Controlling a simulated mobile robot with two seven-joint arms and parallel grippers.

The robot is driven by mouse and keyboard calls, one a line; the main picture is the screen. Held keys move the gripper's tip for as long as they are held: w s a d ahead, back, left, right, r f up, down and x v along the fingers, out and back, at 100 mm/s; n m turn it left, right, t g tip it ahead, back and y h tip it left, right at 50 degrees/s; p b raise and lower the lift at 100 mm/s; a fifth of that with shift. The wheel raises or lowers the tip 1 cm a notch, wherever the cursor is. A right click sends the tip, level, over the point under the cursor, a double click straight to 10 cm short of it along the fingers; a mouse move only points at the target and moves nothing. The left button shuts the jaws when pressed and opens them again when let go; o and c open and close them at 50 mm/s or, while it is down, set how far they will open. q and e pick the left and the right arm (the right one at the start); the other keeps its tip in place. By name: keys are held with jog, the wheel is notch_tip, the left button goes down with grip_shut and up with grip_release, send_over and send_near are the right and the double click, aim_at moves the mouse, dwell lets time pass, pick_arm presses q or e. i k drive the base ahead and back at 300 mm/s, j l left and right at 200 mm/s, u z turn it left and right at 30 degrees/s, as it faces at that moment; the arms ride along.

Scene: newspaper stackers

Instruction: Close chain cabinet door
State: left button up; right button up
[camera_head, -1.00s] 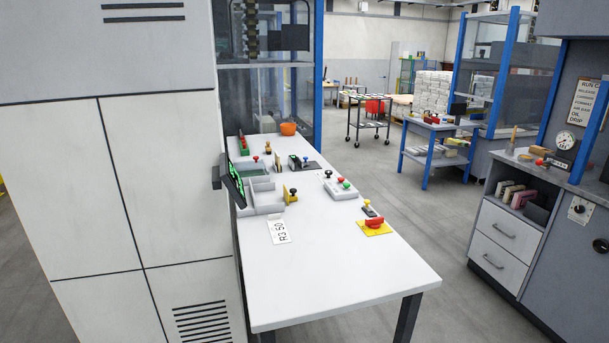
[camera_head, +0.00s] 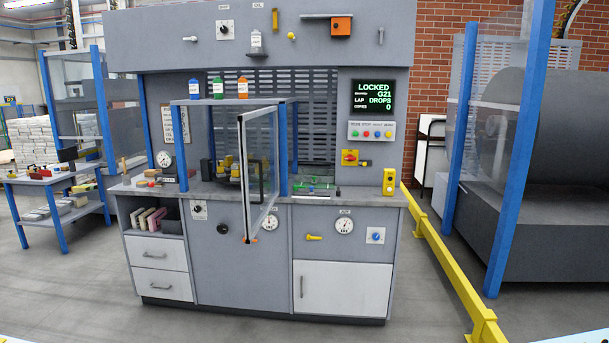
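A clear-paned door (camera_head: 260,170) with a pale frame and a dark near edge stands open at the middle of the grey console (camera_head: 235,270). It sticks out toward me over the counter edge, and its far edge is by a blue post (camera_head: 283,150). Behind and left of it is a blue-posted bay with yellow and black parts (camera_head: 226,168), partly hidden by the door. I take this to be the chain cabinet; no label confirms it. Neither of my grippers is in view.
A screen (camera_head: 373,97) reads LOCKED. A white lower door (camera_head: 343,287) and drawers (camera_head: 160,254) are shut. A yellow rail (camera_head: 440,255) runs along the right. A blue-legged table (camera_head: 55,190) stands at left. Floor before the console is clear.

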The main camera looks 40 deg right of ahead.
aim_at(250, 233)
jog(key=l+z, duration=0.1)
jog(key=z, duration=1)
